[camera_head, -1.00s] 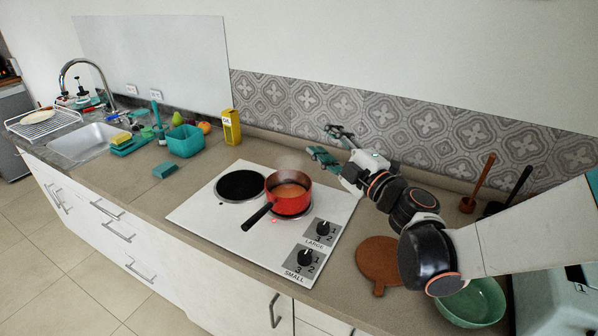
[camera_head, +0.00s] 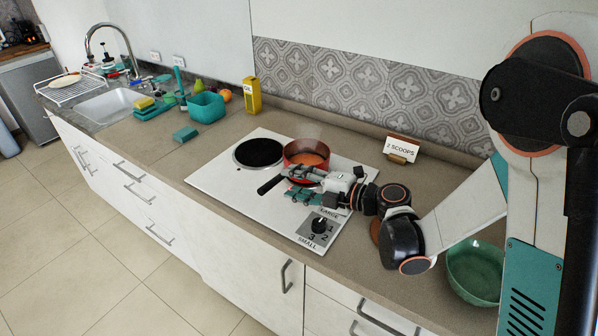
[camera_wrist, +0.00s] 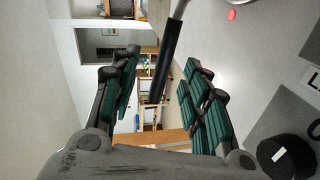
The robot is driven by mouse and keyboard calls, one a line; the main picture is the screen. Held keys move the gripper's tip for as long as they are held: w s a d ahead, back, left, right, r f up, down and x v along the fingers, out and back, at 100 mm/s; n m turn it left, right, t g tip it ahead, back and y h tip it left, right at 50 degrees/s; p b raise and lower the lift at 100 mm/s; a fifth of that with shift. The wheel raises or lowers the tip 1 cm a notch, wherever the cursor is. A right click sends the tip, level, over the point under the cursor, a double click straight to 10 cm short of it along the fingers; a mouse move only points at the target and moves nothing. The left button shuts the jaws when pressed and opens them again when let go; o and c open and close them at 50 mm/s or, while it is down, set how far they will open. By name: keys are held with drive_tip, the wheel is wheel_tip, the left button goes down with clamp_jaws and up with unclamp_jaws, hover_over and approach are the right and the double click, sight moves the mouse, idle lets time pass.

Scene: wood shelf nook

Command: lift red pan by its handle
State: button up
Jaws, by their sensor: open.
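The red pan (camera_head: 318,148) sits on the cooktop (camera_head: 218,185) with orange-red contents, and faint steam rises above it. Its black handle (camera_head: 267,187) points toward the front left. My gripper (camera_head: 288,183) is open in front of the pan, with its green-padded fingers at the handle's pan end. They hide part of the pan's front and of the handle. In the wrist view the black handle (camera_wrist: 163,62) lies between the two spread fingers of my gripper (camera_wrist: 160,75), with a gap on each side. Only a sliver of the pan shows there, at the top edge.
A black burner (camera_head: 258,152) is left of the pan. A control knob (camera_head: 320,224) stands close below my gripper. A "2 scoops" sign (camera_head: 401,148) is at the back, a green bowl (camera_head: 475,270) at the right. The counter left of the cooktop has free room.

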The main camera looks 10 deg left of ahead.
sight(279, 179)
drive_tip(key=shift+w+a+f, duration=0.15)
drive_tip(key=shift+w+a, duration=0.05)
drive_tip(key=shift+a, duration=0.4)
drive_tip(key=b+x, duration=0.1)
drive_tip(key=x, duration=0.1)
drive_tip(key=b+x, duration=0.1)
drive_tip(key=x, duration=0.1)
drive_tip(key=shift+a+f, duration=0.15)
drive_tip(key=shift+f, duration=0.3)
drive_tip(key=shift+w+a, duration=0.2)
drive_tip(key=shift+a, duration=0.15)
clamp_jaws()
